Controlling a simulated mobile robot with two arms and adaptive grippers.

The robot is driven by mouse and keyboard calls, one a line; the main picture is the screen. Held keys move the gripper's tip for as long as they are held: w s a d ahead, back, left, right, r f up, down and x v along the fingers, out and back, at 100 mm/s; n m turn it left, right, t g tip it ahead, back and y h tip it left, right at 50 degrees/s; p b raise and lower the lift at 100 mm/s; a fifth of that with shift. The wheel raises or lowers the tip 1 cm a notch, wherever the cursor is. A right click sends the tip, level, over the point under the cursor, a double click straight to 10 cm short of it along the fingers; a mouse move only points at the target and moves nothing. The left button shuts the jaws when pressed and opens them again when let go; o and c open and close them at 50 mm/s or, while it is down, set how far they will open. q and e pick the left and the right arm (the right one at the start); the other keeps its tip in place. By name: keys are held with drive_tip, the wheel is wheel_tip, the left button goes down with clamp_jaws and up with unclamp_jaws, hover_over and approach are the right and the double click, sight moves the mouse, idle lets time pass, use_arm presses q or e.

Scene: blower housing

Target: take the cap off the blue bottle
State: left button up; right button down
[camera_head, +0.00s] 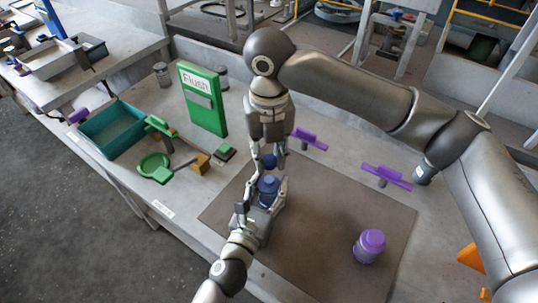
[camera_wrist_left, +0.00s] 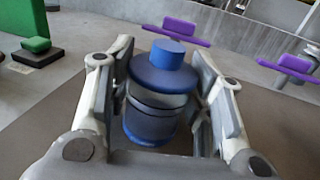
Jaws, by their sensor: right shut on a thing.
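The blue bottle (camera_head: 268,189) stands upright on the brown mat. In the left wrist view the bottle (camera_wrist_left: 160,105) shows a dark blue shoulder and a narrower, lighter blue top. My left gripper (camera_head: 262,197) has one finger on each side of the bottle, and the fingers appear to touch it; they frame it in the left wrist view too (camera_wrist_left: 163,95). My right gripper (camera_head: 271,158) points down above the bottle and is shut on a blue piece that looks like the cap (camera_head: 269,160). A small gap shows between this piece and the bottle.
A purple bottle (camera_head: 369,246) stands on the mat's (camera_head: 320,262) right part. Purple handles (camera_head: 387,177) are behind it. A green "Flush" box (camera_head: 203,98), a teal bin (camera_head: 112,129) and green parts (camera_head: 154,167) are at the left. The mat's front is clear.

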use_arm(q)
drive_tip(key=o, duration=0.4)
drive_tip(key=shift+s, duration=0.1)
